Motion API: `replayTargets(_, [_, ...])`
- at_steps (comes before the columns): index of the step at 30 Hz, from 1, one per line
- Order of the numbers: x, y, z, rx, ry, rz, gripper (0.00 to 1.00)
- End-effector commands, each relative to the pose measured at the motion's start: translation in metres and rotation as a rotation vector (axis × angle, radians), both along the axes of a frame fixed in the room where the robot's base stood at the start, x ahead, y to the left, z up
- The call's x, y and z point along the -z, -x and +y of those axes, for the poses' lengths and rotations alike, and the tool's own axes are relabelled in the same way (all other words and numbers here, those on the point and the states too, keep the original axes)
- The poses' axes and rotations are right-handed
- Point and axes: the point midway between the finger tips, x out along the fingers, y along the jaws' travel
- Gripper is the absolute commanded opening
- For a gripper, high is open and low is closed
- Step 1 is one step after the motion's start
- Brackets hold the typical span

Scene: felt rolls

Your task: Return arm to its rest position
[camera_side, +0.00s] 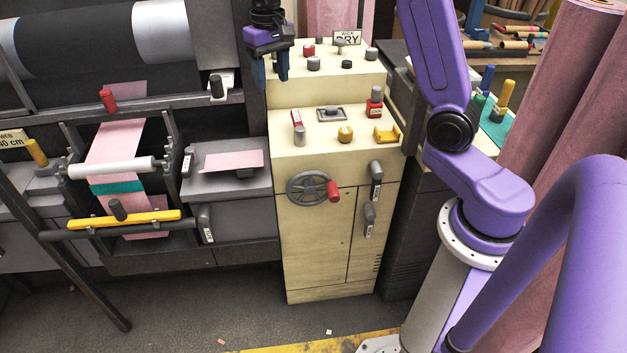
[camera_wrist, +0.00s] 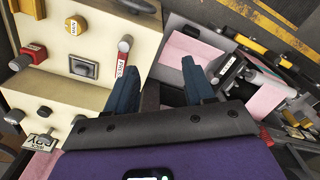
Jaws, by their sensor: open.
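My gripper (camera_side: 271,72) hangs at the top of the side view, just left of the upper part of the cream control cabinet (camera_side: 310,229). Its two dark blue fingers point down and stand apart, with nothing between them. In the wrist view my gripper (camera_wrist: 158,84) shows both fingers spread, with the cabinet's knob panel (camera_wrist: 78,96) to the left and the dark machine with pink felt (camera_wrist: 190,48) to the right. My purple arm reaches in from the right of the side view; its link between elbow and gripper runs out of the top of the frame.
The cabinet carries several knobs, a handwheel (camera_side: 313,188) with a red grip, and a DRY sign (camera_side: 347,38). Left are rollers, a yellow bar (camera_side: 125,219) and a pink sheet (camera_side: 222,160) on a grey shelf. Tall pink felt rolls (camera_side: 555,90) stand right. The floor (camera_side: 200,310) in front is mostly clear.

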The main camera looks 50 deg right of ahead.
Motion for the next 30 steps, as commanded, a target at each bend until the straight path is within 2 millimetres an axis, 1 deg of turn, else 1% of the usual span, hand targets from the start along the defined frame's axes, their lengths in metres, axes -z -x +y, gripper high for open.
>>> replayTargets(1, [-0.002, 0.014, 0.015, -0.062, 0.0, -0.001, 0.53])
replayTargets(3, [-0.002, 0.031, 0.033, -0.145, 0.0, -0.003, 0.53])
replayTargets(5, [-0.002, 0.048, 0.046, -0.216, 0.0, -0.004, 0.53])
replayTargets(6, [-0.002, 0.059, 0.055, -0.263, -0.001, -0.005, 0.53])
replayTargets(8, [-0.001, 0.077, 0.066, -0.333, 0.0, -0.005, 0.53])
replayTargets(12, [0.001, 0.122, 0.087, -0.498, -0.001, -0.009, 0.53])
replayTargets(14, [0.003, 0.142, 0.094, -0.567, -0.001, -0.009, 0.53])
replayTargets(15, [0.005, 0.155, 0.097, -0.615, -0.002, -0.011, 0.53])
replayTargets(17, [0.007, 0.175, 0.101, -0.685, -0.003, -0.012, 0.53])
replayTargets(18, [0.009, 0.189, 0.103, -0.732, -0.003, -0.012, 0.53])
replayTargets(22, [0.015, 0.233, 0.104, -0.886, -0.004, -0.015, 0.53])
replayTargets(27, [0.027, 0.287, 0.097, -1.082, -0.006, -0.019, 0.53])
replayTargets(30, [0.033, 0.313, 0.089, -1.182, -0.007, -0.02, 0.53])
